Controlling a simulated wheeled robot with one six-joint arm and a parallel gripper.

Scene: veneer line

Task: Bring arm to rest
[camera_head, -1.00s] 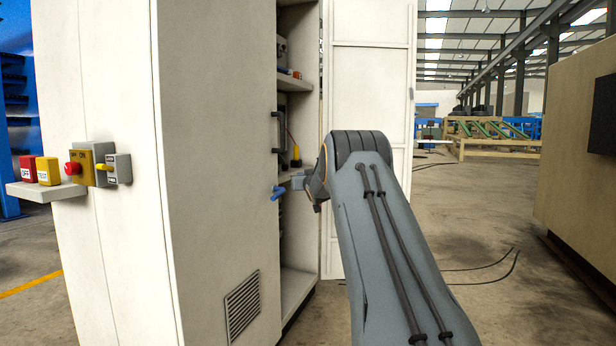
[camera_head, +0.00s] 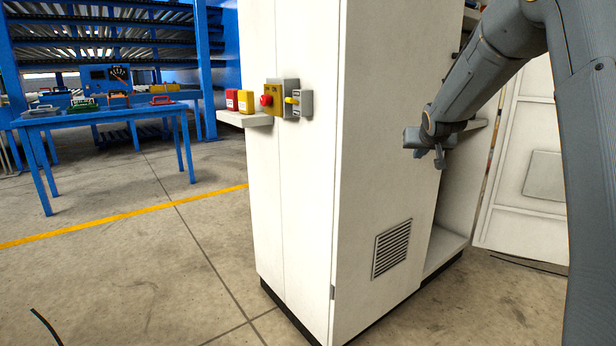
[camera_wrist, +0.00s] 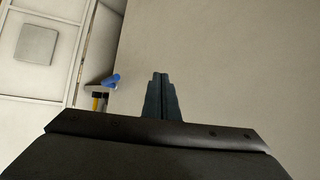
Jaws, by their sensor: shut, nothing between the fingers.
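My arm (camera_head: 470,85) reaches in from the right of the head view, bent, with its end beside the white cabinet (camera_head: 290,190). My gripper (camera_head: 438,160) is in front of the cabinet's side panel, near the open compartment. In the wrist view my gripper (camera_wrist: 161,78) has its two fingers together with nothing between them, and the pale panel (camera_wrist: 225,60) fills the background. I cannot tell the exact gap between fingers and panel.
The cabinet door (camera_head: 525,165) stands open at right. A control box with a red button (camera_head: 272,97) and a small shelf (camera_head: 245,119) stick out at left. A blue table (camera_head: 105,112) holds several items. A blue handle (camera_wrist: 111,80) shows in the wrist view.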

